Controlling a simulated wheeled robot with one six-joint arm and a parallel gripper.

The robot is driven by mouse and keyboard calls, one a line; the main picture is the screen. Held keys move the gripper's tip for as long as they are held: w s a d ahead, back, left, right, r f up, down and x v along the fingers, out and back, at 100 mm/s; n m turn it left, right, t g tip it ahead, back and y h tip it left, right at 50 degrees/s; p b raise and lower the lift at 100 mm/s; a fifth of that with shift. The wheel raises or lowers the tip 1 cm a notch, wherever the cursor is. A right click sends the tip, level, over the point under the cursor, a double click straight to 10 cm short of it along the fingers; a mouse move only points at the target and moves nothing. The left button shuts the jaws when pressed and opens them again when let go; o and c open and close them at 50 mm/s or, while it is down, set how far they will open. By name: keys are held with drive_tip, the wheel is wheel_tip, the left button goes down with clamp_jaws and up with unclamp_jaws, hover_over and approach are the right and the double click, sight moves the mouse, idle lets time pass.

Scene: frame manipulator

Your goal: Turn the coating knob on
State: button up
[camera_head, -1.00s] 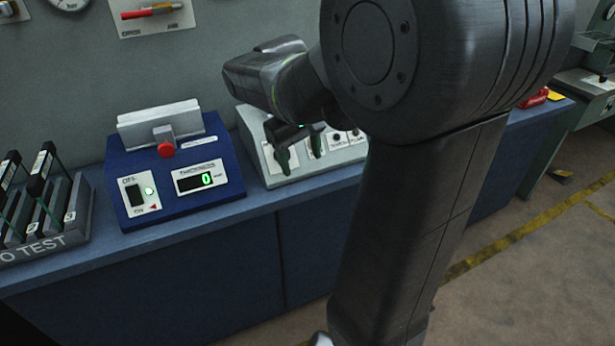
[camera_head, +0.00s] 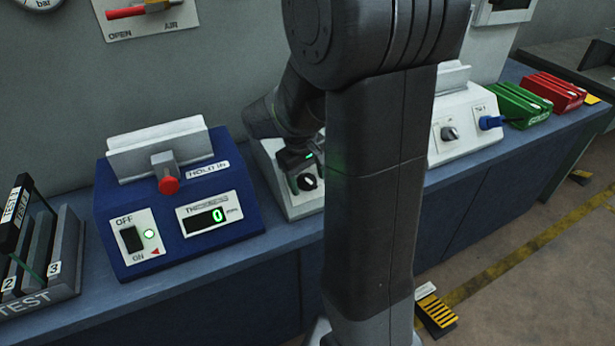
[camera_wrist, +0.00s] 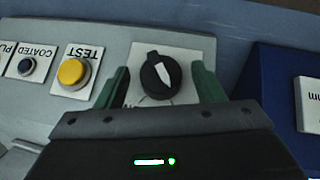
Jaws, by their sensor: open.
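A black round knob (camera_wrist: 152,74) with a white pointer mark sits on a white plate of the grey console. In the wrist view it lies between the two green fingers of my open gripper (camera_wrist: 160,84), with a finger on each side and no clear contact. The plate's lettering is mostly hidden by my gripper. In the head view the knob (camera_head: 308,182) shows just below my gripper (camera_head: 298,174), with part of the console (camera_head: 300,208) hidden by my arm. I cannot read whether this knob is the coating one.
A yellow TEST button (camera_wrist: 73,72) and a small dark button (camera_wrist: 26,66) are beside the knob. A blue thickness device (camera_head: 180,240) reading 0 stands left. A white box (camera_head: 470,150) with another knob (camera_head: 449,133) is right of my arm.

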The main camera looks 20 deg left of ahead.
drive_tip(key=c, duration=1)
drive_tip(key=shift+o, duration=0.2)
drive_tip(key=shift+r+p, duration=0.1)
drive_tip(key=shift+p, duration=0.2)
drive_tip(key=shift+w+d+r+m+g+y+p, duration=0.1)
drive_tip(key=shift+w+m+g+y+p, duration=0.05)
drive_tip(key=shift+m+g+y+p, duration=0.3)
drive_tip(key=shift+w+d+m+g+y+p, duration=0.1)
drive_tip(key=shift+m+g+y+p, duration=0.25)
drive_tip(key=shift+m+g, duration=0.15)
drive_tip(key=shift+w+m+g+y+p, duration=0.15)
drive_tip(key=shift+m+g+y+p, duration=0.15)
drive_tip(key=shift+m+g+y, duration=0.5)
drive_tip(key=m+y, duration=0.1)
drive_tip(key=m+g+y, duration=0.1)
drive_tip(key=m+y+b, duration=0.1)
drive_tip(key=shift+w+d+f+g, duration=0.1)
drive_tip(key=shift+d+f+g, duration=0.15)
drive_tip(key=shift+f+g, duration=0.15)
drive_tip(key=shift+d+m+g+y+b, duration=0.15)
drive_tip(key=shift+m+g+y+b, duration=0.35)
drive_tip(key=shift+m+y, duration=0.8)
drive_tip(key=o, duration=1)
drive_tip(key=shift+c, duration=0.2)
